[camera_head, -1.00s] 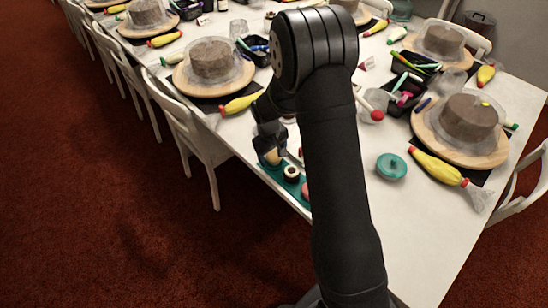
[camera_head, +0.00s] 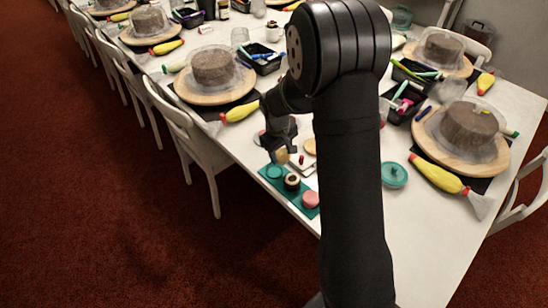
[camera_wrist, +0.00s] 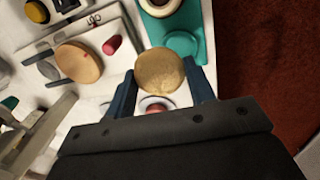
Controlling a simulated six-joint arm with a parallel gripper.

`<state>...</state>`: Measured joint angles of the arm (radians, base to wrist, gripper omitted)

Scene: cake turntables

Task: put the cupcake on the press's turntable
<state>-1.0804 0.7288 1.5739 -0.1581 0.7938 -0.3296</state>
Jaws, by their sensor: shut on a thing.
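My gripper (camera_wrist: 160,90) is shut on a round golden-brown cupcake (camera_wrist: 160,77), which sits between its two blue fingers. In the head view the cupcake (camera_head: 282,156) shows as a small tan shape under my gripper (camera_head: 283,150), above the table beside the teal tray (camera_head: 264,175). A flat wooden disc (camera_wrist: 78,62) lies on a grey-white frame (camera_wrist: 110,35) to the left of the cupcake in the wrist view. It looks like the press's turntable, and the disc also shows in the head view (camera_head: 310,146). My gripper is apart from it.
The teal tray holds a dark-rimmed pale round item (camera_head: 291,182) and a pink one (camera_head: 311,199). A small red piece (camera_wrist: 112,44) lies by the wooden disc. A teal lidded dish (camera_head: 394,174) stands right of my arm. Covered cakes and yellow piping bags surround the workspace.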

